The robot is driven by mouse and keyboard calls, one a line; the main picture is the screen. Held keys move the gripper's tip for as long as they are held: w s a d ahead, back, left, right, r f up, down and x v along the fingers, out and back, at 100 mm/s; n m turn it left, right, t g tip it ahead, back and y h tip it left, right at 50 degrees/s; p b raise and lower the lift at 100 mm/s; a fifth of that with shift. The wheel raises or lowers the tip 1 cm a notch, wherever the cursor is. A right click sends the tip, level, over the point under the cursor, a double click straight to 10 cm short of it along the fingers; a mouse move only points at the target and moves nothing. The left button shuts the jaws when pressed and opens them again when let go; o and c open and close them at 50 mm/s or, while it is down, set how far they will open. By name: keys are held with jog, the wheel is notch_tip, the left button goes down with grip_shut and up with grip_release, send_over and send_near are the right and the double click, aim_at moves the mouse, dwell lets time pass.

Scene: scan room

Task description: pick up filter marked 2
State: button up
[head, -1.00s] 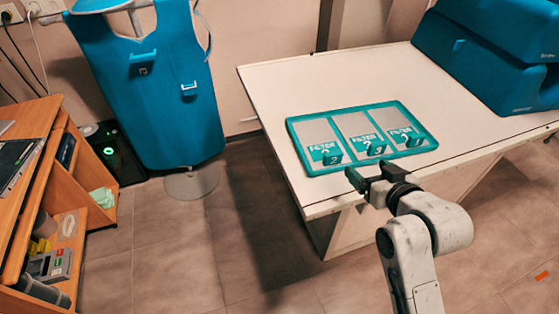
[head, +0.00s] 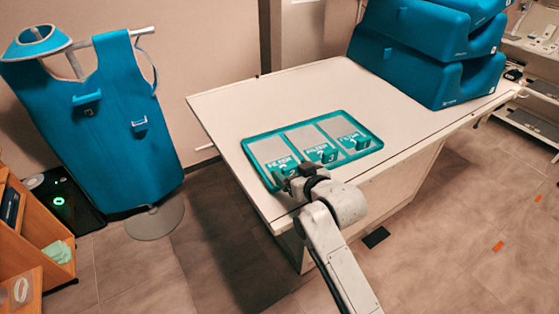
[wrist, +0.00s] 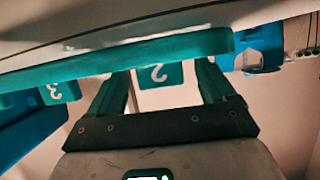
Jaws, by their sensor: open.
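A teal-rimmed tray (head: 359,124) on the white table holds three grey filters with teal labelled handles. The filter marked 2 (head: 271,148) is the left one; the filter marked 3 (head: 310,136) is in the middle. The right filter (head: 345,127) has a digit too small to read surely. My gripper (head: 281,182) is at the tray's front left corner, just before filter 2's handle. In the wrist view, the 2 label (wrist: 158,75) appears upside down between my two open fingers (wrist: 162,88). I cannot tell how deep the fingers reach around it. The 3 handle (wrist: 60,92) is left of them.
The white table (head: 225,110) is bare behind and right of the tray. Stacked blue foam blocks (head: 430,55) stand at its back right. A blue apron (head: 110,140) hangs on a stand at left, beside a wooden shelf (head: 30,240).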

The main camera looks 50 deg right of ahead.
jog(key=shift+w+d+f, duration=0.25)
jog(key=shift+w, duration=0.3)
jog(key=shift+c, duration=0.4)
jog(key=c, duration=1)
